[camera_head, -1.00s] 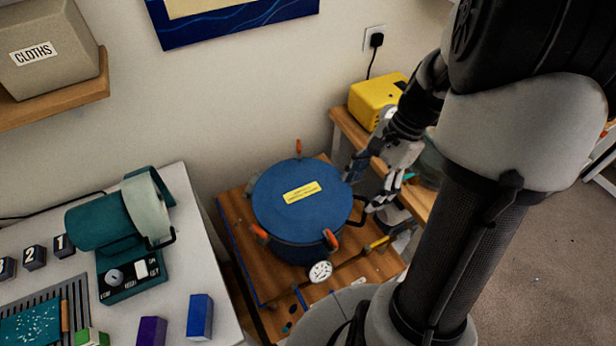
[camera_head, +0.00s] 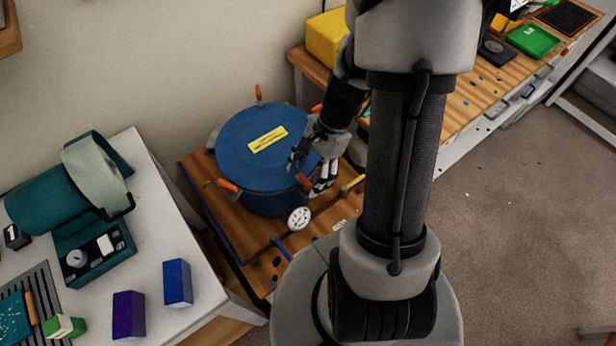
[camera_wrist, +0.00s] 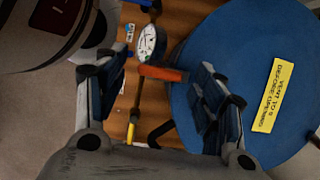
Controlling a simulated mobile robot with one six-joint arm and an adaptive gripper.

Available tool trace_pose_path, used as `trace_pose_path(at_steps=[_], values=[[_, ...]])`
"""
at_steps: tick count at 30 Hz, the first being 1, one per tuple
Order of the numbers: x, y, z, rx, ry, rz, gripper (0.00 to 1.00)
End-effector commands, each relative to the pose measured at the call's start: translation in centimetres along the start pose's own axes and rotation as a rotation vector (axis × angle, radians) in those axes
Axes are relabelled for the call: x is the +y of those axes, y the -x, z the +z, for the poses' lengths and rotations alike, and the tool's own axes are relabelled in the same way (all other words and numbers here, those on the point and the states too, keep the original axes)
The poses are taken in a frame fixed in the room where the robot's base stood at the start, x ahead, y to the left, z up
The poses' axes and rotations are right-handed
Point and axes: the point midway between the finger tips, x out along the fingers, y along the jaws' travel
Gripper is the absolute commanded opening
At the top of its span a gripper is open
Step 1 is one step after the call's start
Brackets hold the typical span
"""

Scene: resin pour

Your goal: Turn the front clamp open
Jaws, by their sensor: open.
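The blue pressure pot (camera_head: 248,155) has a round lid with a yellow label (camera_head: 268,139). Orange-handled clamps sit around its rim. The clamp (camera_head: 303,181) at the front right, near the gauge, has its orange handle (camera_wrist: 163,73) sticking out past the lid's edge in the wrist view. My gripper (camera_head: 313,172) is open at the pot's front right rim. In the wrist view my gripper (camera_wrist: 158,80) has one finger on each side of this handle, with the right finger over the lid. I cannot tell whether either finger touches it.
A white dial gauge (camera_head: 299,218) stands close by the clamp. The pot rests on a low wooden table (camera_head: 210,208). A bench with a yellow box (camera_head: 327,38) is behind my arm. A white table (camera_head: 150,255) with a teal machine (camera_head: 60,195) stands left.

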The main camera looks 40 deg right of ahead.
Motion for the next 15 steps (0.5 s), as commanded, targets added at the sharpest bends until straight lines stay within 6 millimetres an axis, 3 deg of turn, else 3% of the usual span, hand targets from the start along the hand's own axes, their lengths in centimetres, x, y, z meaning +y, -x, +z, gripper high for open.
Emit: trace_pose_path(at_steps=[11,15], values=[[0.00,-0.62,0.01,0.000,0.000,0.000,0.63],[-0.01,-0.61,0.01,0.000,0.000,0.000,0.55]])
